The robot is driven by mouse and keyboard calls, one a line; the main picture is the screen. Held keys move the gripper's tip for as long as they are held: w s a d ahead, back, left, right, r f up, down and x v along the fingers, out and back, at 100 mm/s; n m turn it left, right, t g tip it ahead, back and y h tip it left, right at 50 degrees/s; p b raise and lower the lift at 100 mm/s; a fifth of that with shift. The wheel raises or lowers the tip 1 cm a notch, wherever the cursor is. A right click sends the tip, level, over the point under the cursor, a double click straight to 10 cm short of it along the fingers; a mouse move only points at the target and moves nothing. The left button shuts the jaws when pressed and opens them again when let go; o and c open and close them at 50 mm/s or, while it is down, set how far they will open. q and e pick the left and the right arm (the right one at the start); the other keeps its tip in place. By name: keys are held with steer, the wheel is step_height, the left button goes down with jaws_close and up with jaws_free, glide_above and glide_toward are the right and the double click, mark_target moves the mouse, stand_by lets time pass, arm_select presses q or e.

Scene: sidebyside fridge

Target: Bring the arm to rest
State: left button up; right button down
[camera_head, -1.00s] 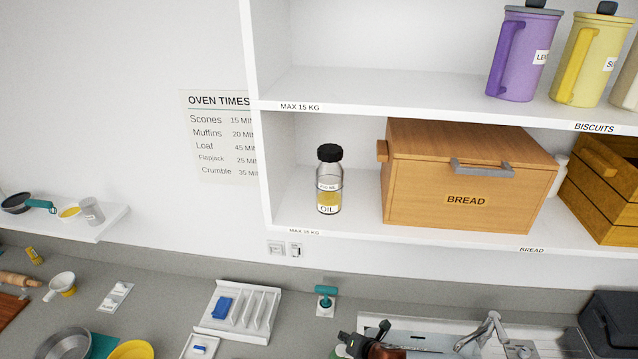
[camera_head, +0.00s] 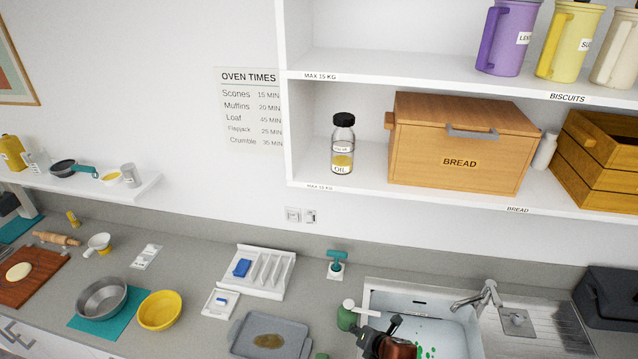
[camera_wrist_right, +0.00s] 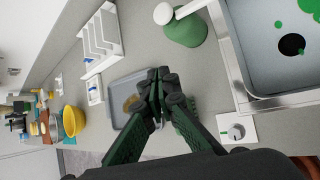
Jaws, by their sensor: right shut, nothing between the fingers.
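My right gripper (camera_head: 372,342) shows at the bottom edge of the head view, in front of the sink. Part of it is cut off below. In the right wrist view its dark fingers (camera_wrist_right: 158,92) are together, with nothing between them. Behind the fingertips in that view lies a grey baking tray (camera_wrist_right: 125,95) on the counter. The fingers overlap the tray in the picture; I see no clear contact. My left gripper is not in view.
The sink (camera_head: 440,325) and a green soap dispenser (camera_head: 347,316) are close by the right arm. The grey tray (camera_head: 270,338), a white rack (camera_head: 284,277) and a yellow bowl (camera_head: 160,310) stand left of it. Open shelves with a bread box (camera_head: 430,165) are above.

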steer(key=s+m, duration=0.6)
steer(key=m, duration=0.3)
steer(key=s+d+f+m+g+h, duration=0.2)
steer(key=s+d+f+m, duration=0.1)
steer(key=s+d+m, duration=0.85)
steer(key=s+d+f+m+g+h, duration=0.2)
steer(key=s+d+f+m+h, duration=0.1)
steer(key=s+d+m, duration=0.9)
step_height(320, 180, down, 42)
steer(key=s+a+n+g+b, duration=0.1)
steer(key=s+g+b, duration=0.15)
steer(key=b, duration=1.05)
arm_select(q)
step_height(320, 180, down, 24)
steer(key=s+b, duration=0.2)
steer(key=b, duration=0.8)
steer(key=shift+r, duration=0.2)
arm_select(e)
steer(key=s+f, duration=1)
steer(key=f, duration=0.4)
steer(key=s+f+n+y, duration=0.1)
steer(key=s+f, duration=0.9)
steer(key=f, duration=0.5)
steer(key=shift+g, duration=0.45)
